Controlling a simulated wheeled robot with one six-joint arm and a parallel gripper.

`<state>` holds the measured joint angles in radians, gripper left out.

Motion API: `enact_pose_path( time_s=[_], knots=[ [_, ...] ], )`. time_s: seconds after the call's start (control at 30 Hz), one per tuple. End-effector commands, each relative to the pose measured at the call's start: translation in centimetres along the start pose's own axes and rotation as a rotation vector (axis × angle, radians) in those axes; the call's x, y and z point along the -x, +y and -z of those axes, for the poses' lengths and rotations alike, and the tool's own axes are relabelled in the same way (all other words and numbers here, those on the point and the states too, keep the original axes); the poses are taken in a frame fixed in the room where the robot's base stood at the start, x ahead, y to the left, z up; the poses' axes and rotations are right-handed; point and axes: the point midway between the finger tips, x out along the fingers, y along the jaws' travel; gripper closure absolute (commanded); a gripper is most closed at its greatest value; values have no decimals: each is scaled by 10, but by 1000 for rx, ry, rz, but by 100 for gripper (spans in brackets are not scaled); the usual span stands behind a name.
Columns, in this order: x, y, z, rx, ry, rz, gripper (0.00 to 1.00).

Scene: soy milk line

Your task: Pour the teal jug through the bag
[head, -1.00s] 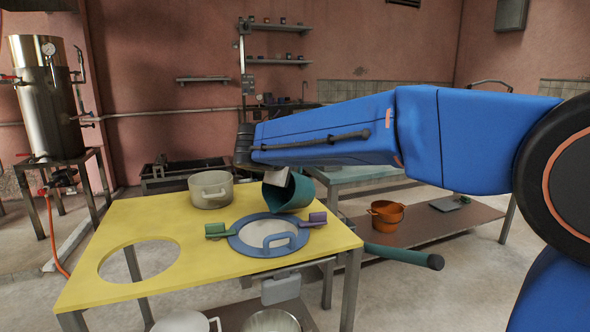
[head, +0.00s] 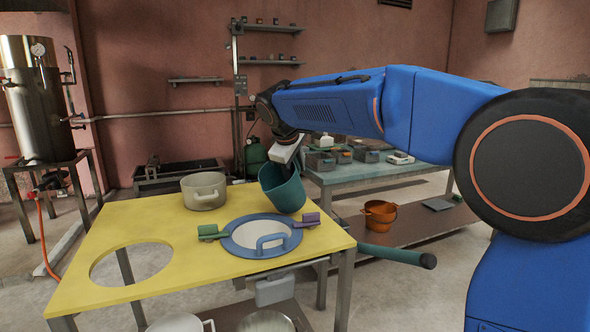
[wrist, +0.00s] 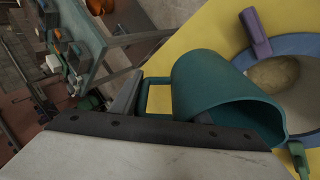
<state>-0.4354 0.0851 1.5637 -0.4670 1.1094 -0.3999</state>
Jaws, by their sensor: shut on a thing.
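The teal jug (head: 284,190) is in my gripper (head: 286,166), held by its handle side at the back right of the yellow table. It leans slightly, with its rim up and to the left. In the wrist view the jug (wrist: 205,85) has its mouth towards the ring, and I see no liquid inside. The blue ring (head: 237,245) lies on the table just in front of the jug, around the pale bag (head: 245,233). The bag also shows in the wrist view (wrist: 275,75). The fingertips are partly hidden behind the jug and gripper body.
A green clip (head: 209,231) and a purple clip (head: 307,219) sit on the ring's sides. A beige pot (head: 204,192) stands at the table's back. The yellow table (head: 160,228) has an open round hole at the left. An orange bucket (head: 380,214) stands on a lower shelf behind.

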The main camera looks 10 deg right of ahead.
Motion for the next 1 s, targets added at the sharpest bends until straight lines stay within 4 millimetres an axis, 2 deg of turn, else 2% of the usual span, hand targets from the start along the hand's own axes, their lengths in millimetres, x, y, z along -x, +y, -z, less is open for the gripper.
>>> enact_pose_path(
  time_s=[0.2,0.47,0.8,1.0],
  knots=[
    [-11,-3,-2,-28,-2,163,100],
    [-16,-8,-2,-38,-1,250,100],
    [-32,-34,-5,-76,-4,507,100],
    [-34,-41,-5,-85,-2,572,100]
  ],
)
